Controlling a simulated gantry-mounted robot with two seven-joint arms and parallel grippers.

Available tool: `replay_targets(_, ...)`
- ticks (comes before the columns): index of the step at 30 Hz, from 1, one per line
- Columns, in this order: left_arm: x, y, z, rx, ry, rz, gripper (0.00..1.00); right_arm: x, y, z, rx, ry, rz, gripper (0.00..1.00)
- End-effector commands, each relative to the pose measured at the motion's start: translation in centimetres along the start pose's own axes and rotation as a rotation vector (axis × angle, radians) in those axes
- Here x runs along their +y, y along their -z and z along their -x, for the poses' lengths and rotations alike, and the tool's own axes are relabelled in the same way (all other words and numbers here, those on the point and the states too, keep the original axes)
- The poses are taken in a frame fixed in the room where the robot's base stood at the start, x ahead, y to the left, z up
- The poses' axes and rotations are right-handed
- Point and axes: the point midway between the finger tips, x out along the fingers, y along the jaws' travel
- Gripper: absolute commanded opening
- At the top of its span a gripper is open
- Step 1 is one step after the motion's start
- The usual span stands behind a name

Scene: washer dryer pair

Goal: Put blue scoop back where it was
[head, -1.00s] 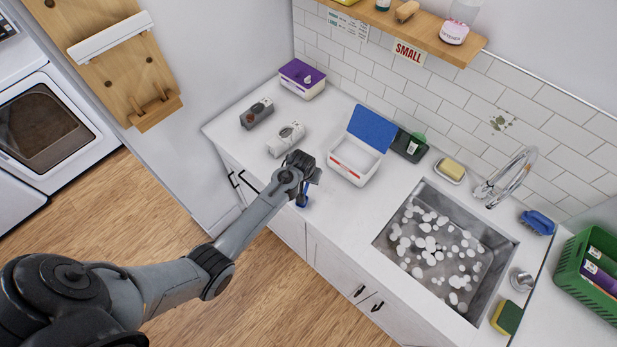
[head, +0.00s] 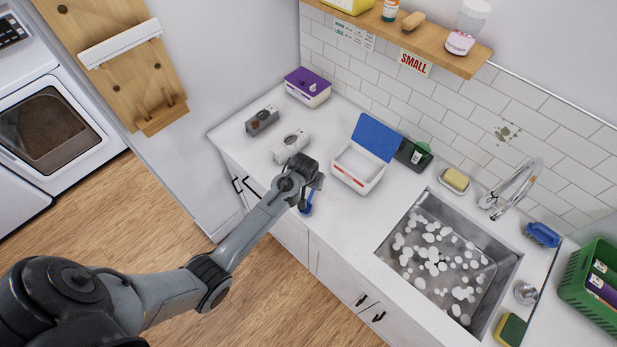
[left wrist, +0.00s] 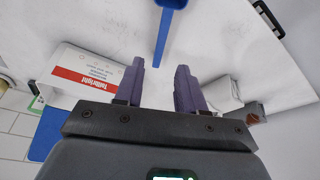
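The blue scoop (head: 307,204) is at the counter's front edge, just below my left gripper (head: 312,186) in the head view. In the left wrist view the scoop's handle (left wrist: 161,45) points toward the gap between the fingers of my left gripper (left wrist: 160,66). The fingers are apart and the handle does not appear clamped. The scoop's bowl is partly cut off at the top of that view. An open white box (head: 350,173) with a raised blue lid (head: 375,138) stands right of the gripper; the box also shows in the left wrist view (left wrist: 90,72). My right gripper is not in view.
Two grey-white devices (head: 291,145) and a purple-lidded tub (head: 307,88) stand at the counter's left. A sink (head: 440,265) with white blobs is to the right. A wooden wall board (head: 110,60) with pegs hangs at upper left.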

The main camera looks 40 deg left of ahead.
Motion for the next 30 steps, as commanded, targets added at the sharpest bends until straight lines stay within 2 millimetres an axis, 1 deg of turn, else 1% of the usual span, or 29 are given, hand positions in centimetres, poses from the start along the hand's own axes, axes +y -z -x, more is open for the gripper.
replay_targets(1, 0.0, 0.0, 1.0, 0.003, -0.001, -0.001, 0.39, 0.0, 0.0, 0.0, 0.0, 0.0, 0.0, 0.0)
replay_targets(3, 0.0, 0.0, 2.3, 0.003, -0.001, -0.001, 0.39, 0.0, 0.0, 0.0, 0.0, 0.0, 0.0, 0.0)
replay_targets(10, 0.0, 0.0, 6.0, 0.002, 0.0, -0.001, 0.39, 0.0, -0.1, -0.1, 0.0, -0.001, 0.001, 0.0)
replay_targets(13, 0.0, 0.0, 7.0, 0.001, 0.0, 0.0, 0.39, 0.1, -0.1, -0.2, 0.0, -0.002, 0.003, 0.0)
replay_targets(17, 0.0, -0.1, 7.8, 0.0, 0.0, -0.001, 0.39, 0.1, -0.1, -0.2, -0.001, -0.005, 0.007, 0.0)
replay_targets(20, 0.0, -1.0, 8.1, -0.002, 0.001, -0.018, 0.39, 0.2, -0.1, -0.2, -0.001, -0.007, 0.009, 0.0)
replay_targets(23, 0.2, -3.5, 8.5, -0.004, 0.0, -0.067, 0.39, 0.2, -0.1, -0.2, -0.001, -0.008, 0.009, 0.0)
replay_targets(26, 0.4, -7.4, 9.4, -0.006, -0.007, -0.146, 0.39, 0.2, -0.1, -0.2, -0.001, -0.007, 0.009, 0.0)
replay_targets(27, 0.6, -9.2, 10.0, -0.008, -0.012, -0.184, 0.39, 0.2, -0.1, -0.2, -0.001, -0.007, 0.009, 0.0)
replay_targets(29, 0.8, -12.1, 11.1, -0.011, -0.024, -0.241, 0.39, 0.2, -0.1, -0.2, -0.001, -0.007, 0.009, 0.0)
replay_targets(30, 1.1, -13.9, 12.0, -0.012, -0.034, -0.28, 0.39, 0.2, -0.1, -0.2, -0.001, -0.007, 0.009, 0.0)
